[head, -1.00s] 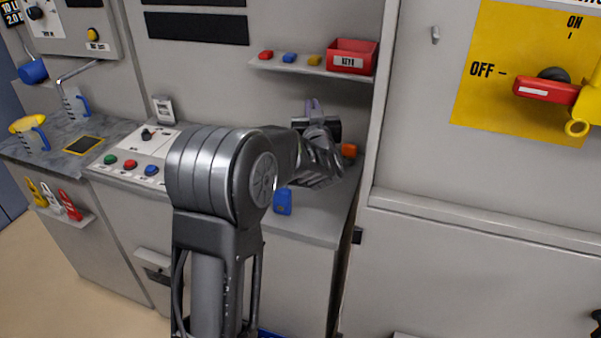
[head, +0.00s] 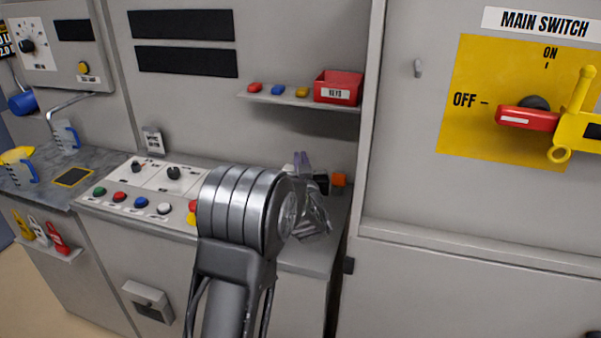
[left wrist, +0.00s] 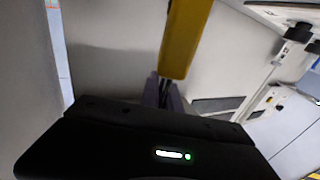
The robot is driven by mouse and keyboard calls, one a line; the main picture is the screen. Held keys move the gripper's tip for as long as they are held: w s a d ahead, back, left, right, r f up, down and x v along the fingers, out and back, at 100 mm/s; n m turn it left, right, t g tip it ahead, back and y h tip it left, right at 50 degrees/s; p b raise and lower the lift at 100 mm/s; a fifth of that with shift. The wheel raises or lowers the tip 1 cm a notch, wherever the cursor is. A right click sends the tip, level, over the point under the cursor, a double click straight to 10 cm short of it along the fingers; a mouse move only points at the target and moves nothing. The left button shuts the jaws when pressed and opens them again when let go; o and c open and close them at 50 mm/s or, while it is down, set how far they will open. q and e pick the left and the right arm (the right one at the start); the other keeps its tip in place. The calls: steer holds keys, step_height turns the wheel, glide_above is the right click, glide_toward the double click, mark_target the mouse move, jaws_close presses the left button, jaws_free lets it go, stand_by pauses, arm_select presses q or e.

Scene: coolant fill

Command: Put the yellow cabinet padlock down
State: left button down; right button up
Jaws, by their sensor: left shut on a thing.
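My left gripper (head: 302,160) is over the right end of the grey counter, in front of the back panel. In the left wrist view, its fingers (left wrist: 165,92) are shut on a long yellow body, the yellow cabinet padlock (left wrist: 187,40), which extends away above the fingertips. I cannot tell whether the padlock touches anything. My right gripper is not in view.
A shelf (head: 275,97) above carries small coloured blocks and a red box (head: 338,88). The console (head: 150,185) with buttons is to the left. A red switch handle (head: 527,117) points to OFF, with a yellow device (head: 578,125) beside it.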

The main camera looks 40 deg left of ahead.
arm_select(q)
step_height(320, 180, down, 4)
steer(key=shift+r, duration=0.15)
steer(key=c, duration=1.6)
jaws_free()
steer(key=b+v, duration=0.2)
steer(key=v, duration=1)
